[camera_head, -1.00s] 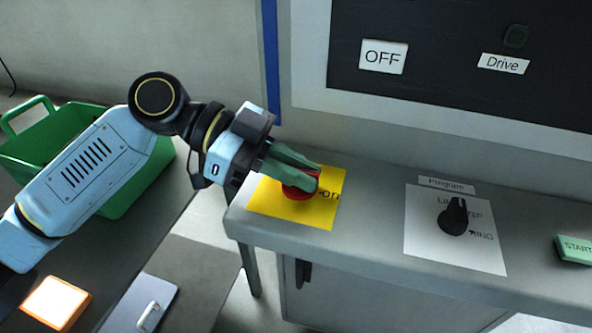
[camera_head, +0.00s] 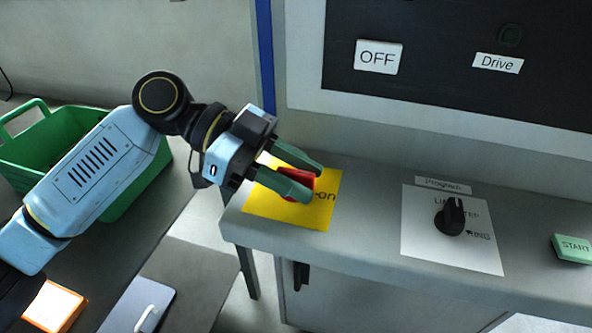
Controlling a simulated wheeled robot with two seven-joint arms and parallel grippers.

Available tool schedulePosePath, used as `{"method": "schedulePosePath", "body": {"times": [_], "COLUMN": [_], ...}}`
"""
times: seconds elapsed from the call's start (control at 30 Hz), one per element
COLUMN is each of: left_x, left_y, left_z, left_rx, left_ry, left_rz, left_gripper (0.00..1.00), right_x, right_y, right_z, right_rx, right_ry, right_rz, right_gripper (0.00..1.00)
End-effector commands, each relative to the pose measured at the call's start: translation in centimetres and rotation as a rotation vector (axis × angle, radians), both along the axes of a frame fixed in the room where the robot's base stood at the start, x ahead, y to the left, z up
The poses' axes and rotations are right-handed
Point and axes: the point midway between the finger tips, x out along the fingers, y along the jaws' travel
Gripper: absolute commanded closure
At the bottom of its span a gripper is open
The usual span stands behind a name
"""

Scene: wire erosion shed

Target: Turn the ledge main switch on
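The main switch is a red knob (camera_head: 299,182) on a yellow plate (camera_head: 285,218) at the left end of the grey ledge (camera_head: 370,190). The word "on" shows on the plate to the right of the knob. My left gripper (camera_head: 304,181) is at the knob, with its two green fingers spread apart, one on the far side and one on the near side. The near finger hides part of the knob. I cannot tell whether either finger touches it. My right gripper is not in view.
A white plate with a black Program selector (camera_head: 451,217) and a green START button (camera_head: 572,248) are further right on the ledge. A dark panel (camera_head: 450,80) with OFF and Drive labels is behind. A green crate (camera_head: 128,200) and an orange-edged lit block (camera_head: 52,306) are at left.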

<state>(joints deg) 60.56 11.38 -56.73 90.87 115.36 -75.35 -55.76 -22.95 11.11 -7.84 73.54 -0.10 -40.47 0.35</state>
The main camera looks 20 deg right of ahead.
Motion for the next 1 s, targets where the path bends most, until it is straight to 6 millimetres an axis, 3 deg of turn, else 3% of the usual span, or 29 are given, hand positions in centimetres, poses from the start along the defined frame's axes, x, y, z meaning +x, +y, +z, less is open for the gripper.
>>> {"method": "schedulePosePath", "body": {"times": [0.27,0.7,1.0], "left_x": [0.7,5.5,7.1], "left_y": [0.8,7.7,10.1], "left_z": [0.6,4.1,5.1], "left_rx": [-0.002,-0.001,-0.001], "left_ry": [0.0,0.0,0.0], "left_rz": [0.006,0.005,0.001], "left_gripper": [0.66,0.66,0.66], "right_x": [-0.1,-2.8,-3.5], "right_y": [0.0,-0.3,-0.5], "right_z": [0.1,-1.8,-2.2], "right_rx": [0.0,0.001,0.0], "right_ry": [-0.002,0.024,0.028], "right_rz": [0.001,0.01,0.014], "right_gripper": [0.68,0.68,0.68]}}
